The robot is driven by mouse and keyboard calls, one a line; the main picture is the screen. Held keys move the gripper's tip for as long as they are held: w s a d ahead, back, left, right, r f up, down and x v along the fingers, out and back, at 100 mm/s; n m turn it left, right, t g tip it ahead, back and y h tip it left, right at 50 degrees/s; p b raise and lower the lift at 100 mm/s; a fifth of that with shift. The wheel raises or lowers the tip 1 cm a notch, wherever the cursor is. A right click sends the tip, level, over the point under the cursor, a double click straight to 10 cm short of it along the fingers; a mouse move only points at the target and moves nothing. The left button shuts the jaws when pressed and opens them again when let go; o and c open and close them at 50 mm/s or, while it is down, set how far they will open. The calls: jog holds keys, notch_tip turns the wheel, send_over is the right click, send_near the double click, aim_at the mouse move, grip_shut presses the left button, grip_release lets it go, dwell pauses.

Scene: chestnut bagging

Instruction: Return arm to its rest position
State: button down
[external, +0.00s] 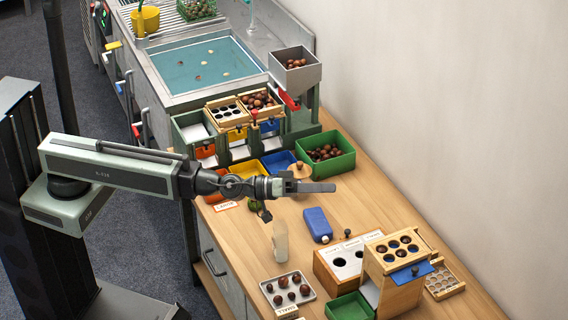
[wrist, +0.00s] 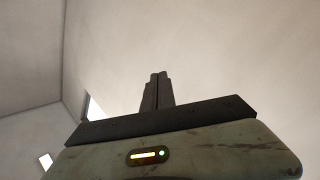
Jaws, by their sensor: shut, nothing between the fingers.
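My arm reaches in from the left in the external view, with my gripper (external: 318,187) held out level above the wooden workbench (external: 390,200). Its fingers are together and nothing is between them. In the wrist view, my gripper (wrist: 158,80) also shows with both fingers side by side and closed. Part of the bench beneath my forearm and gripper is hidden.
A metal tray (external: 268,289) and a wooden sorting box (external: 398,292) stand at the front. A water basin (external: 180,85) lies behind. The wall (external: 460,90) bounds the right.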

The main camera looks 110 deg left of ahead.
jog(key=s+d+f+m+g+h+p, duration=0.1)
jog(key=s+d+f+m+g+h, duration=0.3)
jog(key=d+f, duration=0.3)
jog(key=s+d+f+m+g+h+p, duration=0.1)
jog(key=s+d+f+m+g+h, duration=0.15)
jog(key=d+f+m+g, duration=0.4)
jog(key=s+a+f+g+y, duration=0.1)
jog(key=s+f+g, duration=0.3)
jog(key=s, duration=0.5)
jog(key=s+a+f+g+y, duration=0.1)
jog(key=s+a+f+g, duration=0.2)
jog(key=s+f, duration=0.4)
jog(key=shift+s+a+g+b, duration=0.15)
jog(key=shift+s+g+b, duration=0.2)
jog(key=shift+s+g, duration=0.65)
